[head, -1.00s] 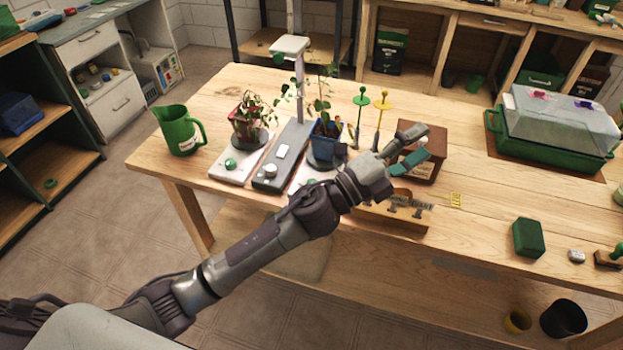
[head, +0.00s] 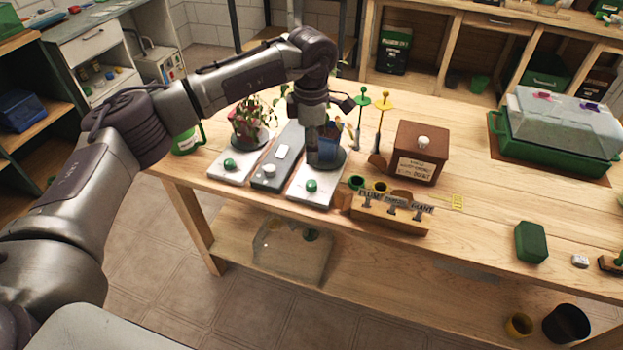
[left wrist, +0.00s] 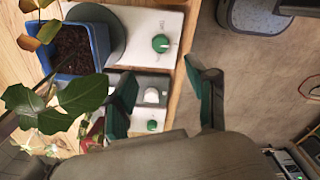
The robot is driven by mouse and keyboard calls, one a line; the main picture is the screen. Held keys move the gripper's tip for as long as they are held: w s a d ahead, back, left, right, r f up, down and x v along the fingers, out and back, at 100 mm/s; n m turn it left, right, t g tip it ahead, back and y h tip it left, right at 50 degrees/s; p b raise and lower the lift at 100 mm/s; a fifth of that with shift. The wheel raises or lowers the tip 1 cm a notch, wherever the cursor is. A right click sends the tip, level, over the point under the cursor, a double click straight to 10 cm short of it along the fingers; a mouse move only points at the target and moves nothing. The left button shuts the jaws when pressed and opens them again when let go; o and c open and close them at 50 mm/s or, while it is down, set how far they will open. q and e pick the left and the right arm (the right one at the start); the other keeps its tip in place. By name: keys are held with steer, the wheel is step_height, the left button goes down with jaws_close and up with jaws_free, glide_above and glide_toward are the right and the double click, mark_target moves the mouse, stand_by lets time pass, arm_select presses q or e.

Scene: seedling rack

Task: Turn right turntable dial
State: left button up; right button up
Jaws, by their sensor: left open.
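The right turntable (head: 302,196) has a white base with a green dial (head: 311,186) at its front. In the left wrist view the green dial (left wrist: 160,43) lies beyond the fingertips, apart from them. A blue pot (head: 331,147) with a plant and dark soil stands on its dark disc; the pot also shows in the left wrist view (left wrist: 98,52). My left gripper (left wrist: 160,72) is open and empty. In the head view its wrist hangs down over the right turntable, hiding much of the pot and plant, and the fingers are hard to make out. My right gripper is not in view.
Left of it stand a grey unit (head: 264,183) with a white knob and the left turntable (head: 228,175) with its own green dial (head: 229,163). A wooden stamp rack (head: 385,215) and a brown box (head: 421,152) stand to the right. The table's front edge runs close by.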

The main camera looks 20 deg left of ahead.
mark_target(312, 182)
arm_select(q)
step_height(312, 182, down, 12)
steer(key=shift+r+p, duration=0.25)
steer(key=shift+p, duration=0.55)
steer(key=shift+c, duration=0.4)
jaws_close()
